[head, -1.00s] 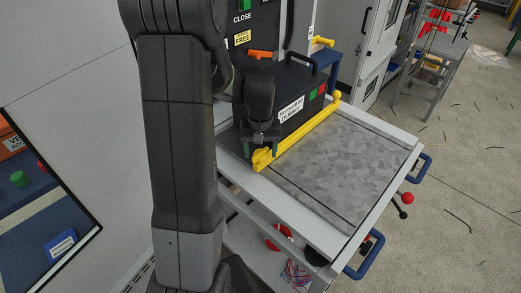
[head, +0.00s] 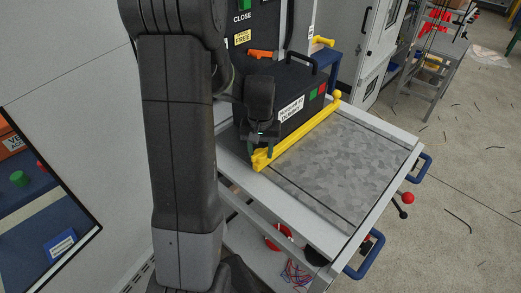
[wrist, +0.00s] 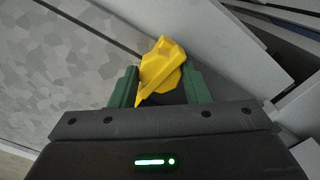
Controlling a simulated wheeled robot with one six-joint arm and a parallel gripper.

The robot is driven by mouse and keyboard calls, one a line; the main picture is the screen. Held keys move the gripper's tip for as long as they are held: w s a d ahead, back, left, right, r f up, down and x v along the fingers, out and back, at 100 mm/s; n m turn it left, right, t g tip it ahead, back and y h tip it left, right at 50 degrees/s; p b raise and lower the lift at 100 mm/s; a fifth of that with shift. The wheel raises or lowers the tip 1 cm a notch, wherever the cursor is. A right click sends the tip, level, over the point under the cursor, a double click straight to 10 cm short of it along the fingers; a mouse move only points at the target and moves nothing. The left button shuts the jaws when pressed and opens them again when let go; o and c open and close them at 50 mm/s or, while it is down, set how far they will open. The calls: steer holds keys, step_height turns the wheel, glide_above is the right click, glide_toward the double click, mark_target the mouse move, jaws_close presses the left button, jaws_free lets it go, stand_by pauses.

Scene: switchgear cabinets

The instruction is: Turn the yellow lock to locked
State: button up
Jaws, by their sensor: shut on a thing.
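The yellow lock (head: 262,159) sits at the near-left end of a long yellow bar (head: 310,122) that runs along the front foot of a dark box. My gripper (head: 262,143) is over this end from above. In the wrist view the yellow lock (wrist: 162,67) stands between the two green fingers of my gripper (wrist: 160,88), which are shut on it. The lock appears tilted there. The fingers hide part of its sides, and its marking for locked or unlocked cannot be read.
The dark box (head: 290,85) with a black handle stands behind the bar, on a cart with a grey speckled top (head: 345,165). Blue handles (head: 365,258) and a red knob (head: 408,198) stick out at the cart's right side. The speckled top is clear.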

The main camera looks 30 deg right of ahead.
mark_target(261, 153)
steer(key=m, duration=0.8)
steer(key=shift+b, duration=0.3)
steer(key=m, duration=0.4)
steer(key=shift+m, duration=2.2)
steer(key=o, duration=1)
steer(key=shift+c, duration=0.2)
step_height(261, 153, up, 14)
steer(key=shift+f, duration=0.1)
